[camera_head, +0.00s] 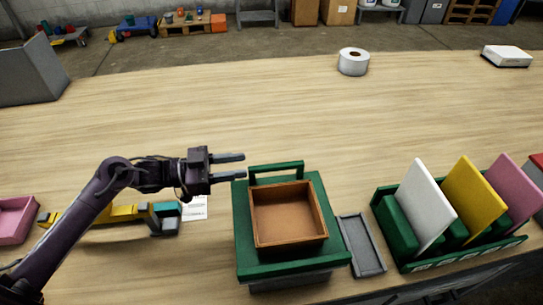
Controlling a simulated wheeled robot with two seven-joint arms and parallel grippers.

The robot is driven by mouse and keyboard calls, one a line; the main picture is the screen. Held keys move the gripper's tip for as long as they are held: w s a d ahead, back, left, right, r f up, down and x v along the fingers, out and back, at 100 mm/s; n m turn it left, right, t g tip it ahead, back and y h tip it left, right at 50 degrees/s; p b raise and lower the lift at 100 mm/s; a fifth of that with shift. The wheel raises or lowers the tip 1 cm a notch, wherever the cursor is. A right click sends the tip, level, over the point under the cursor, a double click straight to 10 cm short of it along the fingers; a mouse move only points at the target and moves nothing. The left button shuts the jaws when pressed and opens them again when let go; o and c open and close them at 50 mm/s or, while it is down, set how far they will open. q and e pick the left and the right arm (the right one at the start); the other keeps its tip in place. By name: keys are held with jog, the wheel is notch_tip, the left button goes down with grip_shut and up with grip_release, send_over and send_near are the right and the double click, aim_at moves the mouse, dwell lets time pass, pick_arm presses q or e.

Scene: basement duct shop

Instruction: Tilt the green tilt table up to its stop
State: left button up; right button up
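The green tilt table (243,250) stands on the workbench in front of me, with a brown open box (286,213) on its top. A green bar handle (277,167) rises at its far edge. The top looks about level, and a grey base (290,282) shows under its near edge. My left gripper (243,165) is open and empty, its two fingers pointing right. It is just left of the handle, and I cannot tell whether they touch. My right gripper is out of view.
A grey tray (361,245) lies right of the table, beside a green rack (400,262) holding white, yellow and pink panels. A yellow tool (110,213) and a pink bin (15,218) are at left. A white roll (353,62) stands far back; the bench's middle is clear.

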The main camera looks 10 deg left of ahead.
aim_at(268, 166)
pick_arm(q)
jog(key=shift+w+f+b, duration=0.35)
jog(key=shift+f, duration=0.05)
jog(key=shift+w+f, duration=0.15)
jog(key=shift+f, duration=0.15)
jog(key=shift+f+b, duration=0.1)
jog(key=shift+b, duration=0.25)
jog(key=shift+s+f+b, duration=0.2)
jog(key=shift+s+b, duration=0.1)
jog(key=shift+d+f, duration=0.1)
jog(key=shift+f, duration=0.05)
jog(key=shift+w+d, duration=0.2)
jog(key=p+x, duration=0.1)
jog(key=x, duration=0.5)
jog(key=shift+p, duration=0.35)
jog(key=shift+w+d, duration=0.3)
jog(key=shift+d, duration=0.3)
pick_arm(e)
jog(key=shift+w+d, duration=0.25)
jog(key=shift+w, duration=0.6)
